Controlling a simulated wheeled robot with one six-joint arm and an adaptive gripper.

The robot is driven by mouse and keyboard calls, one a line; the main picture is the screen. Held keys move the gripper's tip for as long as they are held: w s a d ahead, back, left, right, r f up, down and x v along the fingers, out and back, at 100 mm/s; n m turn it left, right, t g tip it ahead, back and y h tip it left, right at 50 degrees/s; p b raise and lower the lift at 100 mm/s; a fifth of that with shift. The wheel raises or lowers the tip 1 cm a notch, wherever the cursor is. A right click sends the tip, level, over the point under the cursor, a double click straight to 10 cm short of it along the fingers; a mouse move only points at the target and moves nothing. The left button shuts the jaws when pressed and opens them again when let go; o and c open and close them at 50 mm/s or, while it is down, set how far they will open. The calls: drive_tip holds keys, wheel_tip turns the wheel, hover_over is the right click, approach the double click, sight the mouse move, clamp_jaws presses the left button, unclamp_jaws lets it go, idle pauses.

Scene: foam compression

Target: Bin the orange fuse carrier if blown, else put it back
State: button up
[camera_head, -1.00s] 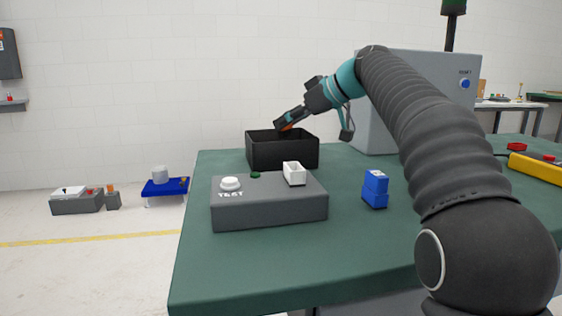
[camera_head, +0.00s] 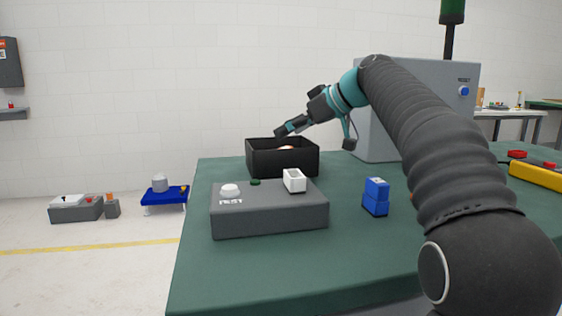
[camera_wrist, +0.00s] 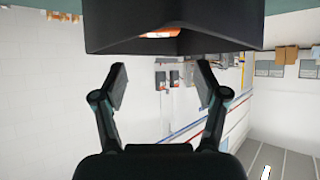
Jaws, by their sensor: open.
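The orange fuse carrier (camera_head: 287,148) lies inside the black bin (camera_head: 262,160), with only a small part showing above the rim. In the wrist view an orange piece (camera_wrist: 160,34) shows within the bin (camera_wrist: 110,36). My gripper (camera_head: 281,131) is above the bin, open and empty; its spread fingers (camera_wrist: 161,76) have nothing between them. The grey tester (camera_head: 268,214) stands in front of the bin, with a white TEST button (camera_head: 230,190), a dark green lamp (camera_head: 255,182) and a white socket (camera_head: 294,181).
A blue block (camera_head: 375,197) stands on the green table (camera_head: 270,270) right of the tester. A grey cabinet (camera_head: 425,80) stands behind my arm. A yellow box (camera_head: 537,174) with red buttons is at the right. The table's front left is clear.

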drive_tip(key=v, duration=1.1)
drive_tip(key=shift+s+d+r, duration=0.1)
drive_tip(key=shift+d, duration=0.05)
